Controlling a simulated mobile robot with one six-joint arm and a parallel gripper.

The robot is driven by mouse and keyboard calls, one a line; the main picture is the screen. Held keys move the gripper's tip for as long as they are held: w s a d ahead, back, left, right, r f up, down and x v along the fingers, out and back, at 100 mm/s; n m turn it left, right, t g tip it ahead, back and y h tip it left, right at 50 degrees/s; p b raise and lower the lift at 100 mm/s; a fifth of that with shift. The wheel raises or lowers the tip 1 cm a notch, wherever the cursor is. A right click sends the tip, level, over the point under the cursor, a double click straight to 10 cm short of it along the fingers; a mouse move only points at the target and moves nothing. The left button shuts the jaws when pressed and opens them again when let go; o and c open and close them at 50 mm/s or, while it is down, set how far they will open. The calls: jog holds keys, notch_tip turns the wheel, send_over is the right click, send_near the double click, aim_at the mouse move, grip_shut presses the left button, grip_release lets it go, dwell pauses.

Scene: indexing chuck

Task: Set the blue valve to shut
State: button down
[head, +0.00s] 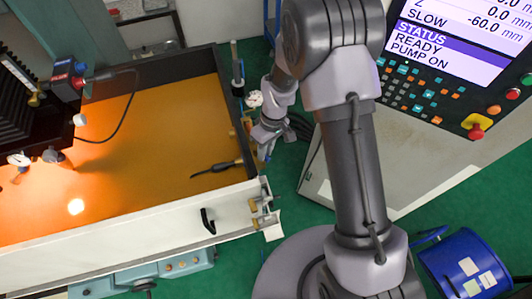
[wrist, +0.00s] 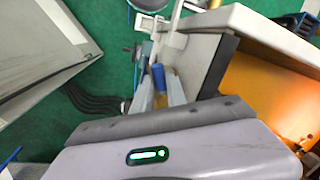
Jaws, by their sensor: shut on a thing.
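The blue valve shows in the wrist view as a small blue handle (wrist: 158,78) between my fingertips, beside the side wall of the orange-floored tank. My gripper (wrist: 160,93) is shut on this handle; the fingers hide part of it. In the head view my gripper (head: 265,143) is at the tank's right edge, and a small bit of blue (head: 267,153) shows at its tips. The valve body and its pipe are mostly hidden, so I cannot tell how the handle is set.
The tank (head: 160,236) has a white front wall with a black handle (head: 207,220). Brass fittings (head: 263,205) stick out at its front right corner. A control cabinet (head: 365,160) stands to the right, and a blue bin (head: 462,265) at lower right. Green floor lies between.

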jog(key=m+b, duration=0.2)
jog(key=b, duration=0.1)
jog(key=a+m+b, duration=0.1)
jog(key=shift+s+f+m+t, duration=0.15)
jog(key=shift+s+m+t, duration=0.15)
jog(key=shift+s+t, duration=0.1)
jog(key=shift+s+a+r+m+y+b, duration=0.1)
jog(key=shift+a+m+y+b, duration=0.05)
jog(key=shift+m+b, duration=0.4)
jog(key=shift+a+r+m+y+b, duration=0.1)
jog(key=shift+m+y+b, duration=0.05)
jog(key=shift+m+b, duration=0.35)
jog(key=c, duration=1.5)
grip_release()
jog(key=shift+o, duration=0.8)
jog(key=shift+d, duration=0.15)
